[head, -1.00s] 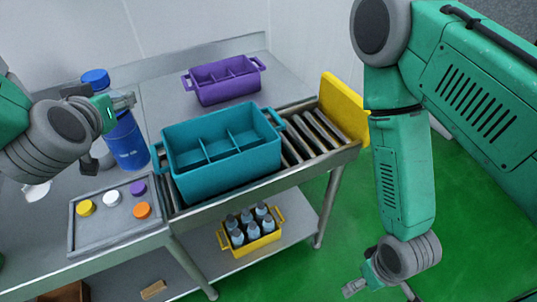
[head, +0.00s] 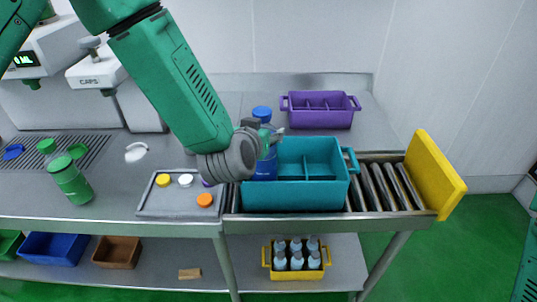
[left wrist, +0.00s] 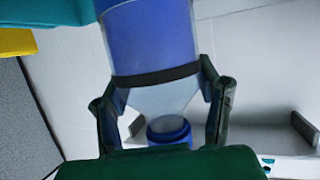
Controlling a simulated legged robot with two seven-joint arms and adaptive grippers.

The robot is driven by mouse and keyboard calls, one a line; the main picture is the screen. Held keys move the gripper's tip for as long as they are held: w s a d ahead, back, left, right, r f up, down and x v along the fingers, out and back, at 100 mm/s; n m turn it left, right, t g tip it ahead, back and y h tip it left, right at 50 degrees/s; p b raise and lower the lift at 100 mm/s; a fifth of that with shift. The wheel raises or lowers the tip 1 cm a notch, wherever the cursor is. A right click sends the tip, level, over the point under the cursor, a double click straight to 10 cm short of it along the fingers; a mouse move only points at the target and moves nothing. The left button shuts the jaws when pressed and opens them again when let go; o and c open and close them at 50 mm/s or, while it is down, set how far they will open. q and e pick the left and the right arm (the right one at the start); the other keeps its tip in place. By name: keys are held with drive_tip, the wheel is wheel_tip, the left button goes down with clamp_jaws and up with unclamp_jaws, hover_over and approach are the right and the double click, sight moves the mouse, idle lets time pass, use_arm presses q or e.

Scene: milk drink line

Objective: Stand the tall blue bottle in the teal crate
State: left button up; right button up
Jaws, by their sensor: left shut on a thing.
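The tall blue bottle (head: 265,167), with a blue cap (head: 262,113), is upright at the left end of the teal crate (head: 293,196). Its lower end drops behind the crate's front rim and is hidden, so I cannot tell whether it rests on the crate floor. My left gripper (head: 270,135) is shut on the bottle's upper part, partly hidden by my wrist. In the left wrist view, the fingers (left wrist: 163,100) sit either side of the bottle's neck (left wrist: 165,98), and a bit of teal crate (left wrist: 45,12) shows at top left. My right gripper is out of view.
The crate sits on a roller conveyor (head: 385,187) with a yellow end plate (head: 436,175). A grey tray (head: 160,207) of coloured caps lies to its left, and a purple crate (head: 320,118) stands behind. A green bottle (head: 70,180) stands at far left.

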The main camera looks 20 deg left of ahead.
use_arm(q)
drive_tip(key=f, duration=0.4)
drive_tip(key=a+f, duration=0.1)
drive_tip(key=f, duration=0.1)
drive_tip(key=shift+d+f, duration=0.3)
drive_tip(key=shift+d, duration=0.25)
drive_tip(key=shift+a, duration=0.25)
drive_tip(key=o, duration=1.5)
drive_tip(key=shift+s+a+f, duration=0.1)
drive_tip(key=shift+a+f, duration=0.1)
drive_tip(key=shift+a, duration=0.05)
drive_tip(key=shift+o, duration=0.9)
drive_tip(key=shift+a, duration=0.3)
drive_tip(key=shift+s+d+r, duration=0.2)
drive_tip(key=shift+d, duration=0.15)
drive_tip(key=b+v, duration=0.1)
drive_tip(key=v, duration=1)
drive_tip(key=shift+s, duration=0.25)
